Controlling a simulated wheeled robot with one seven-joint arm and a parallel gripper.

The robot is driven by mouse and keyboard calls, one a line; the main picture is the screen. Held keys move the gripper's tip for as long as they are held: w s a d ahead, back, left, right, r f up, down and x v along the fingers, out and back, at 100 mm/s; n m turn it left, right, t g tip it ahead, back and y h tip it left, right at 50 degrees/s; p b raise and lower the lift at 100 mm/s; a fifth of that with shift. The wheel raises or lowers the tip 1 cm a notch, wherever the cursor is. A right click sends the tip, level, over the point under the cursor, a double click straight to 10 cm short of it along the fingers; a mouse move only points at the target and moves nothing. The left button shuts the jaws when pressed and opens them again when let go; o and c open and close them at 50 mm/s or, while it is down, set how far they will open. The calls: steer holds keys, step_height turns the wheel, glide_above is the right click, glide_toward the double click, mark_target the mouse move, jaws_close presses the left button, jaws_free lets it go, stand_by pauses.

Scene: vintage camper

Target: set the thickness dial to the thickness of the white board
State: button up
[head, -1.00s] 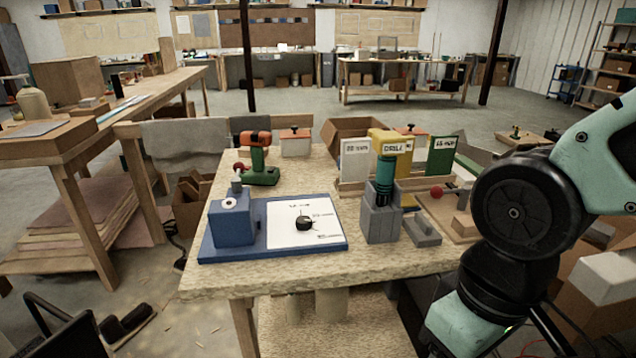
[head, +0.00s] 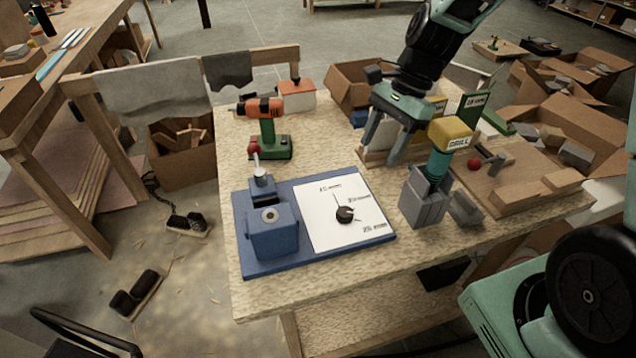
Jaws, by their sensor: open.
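The thickness dial is a small black knob (head: 345,214) on a white plate (head: 322,230) fixed to a blue base (head: 252,257). Three printed marks sit above and right of the knob; their numbers are too small to read surely, and I cannot tell which one the knob points at. My gripper (head: 385,148) points down, open and empty, behind and right of the dial plate, apart from the knob. It covers the place of the white board, which I cannot make out clearly; a yellow board (head: 440,104) and a green board (head: 472,108) show beside it.
A grey holder (head: 423,207) with a yellow-topped drill (head: 450,133) stands right of the dial. A blue block (head: 272,232) stands left of the plate. An orange and green drill (head: 267,128) stands behind. The table's front strip is clear.

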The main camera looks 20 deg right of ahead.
steer(key=p, duration=0.3)
glide_toward(345, 211)
steer(key=x, duration=0.8)
steer(key=shift+f, duration=0.4)
steer(key=c, duration=1)
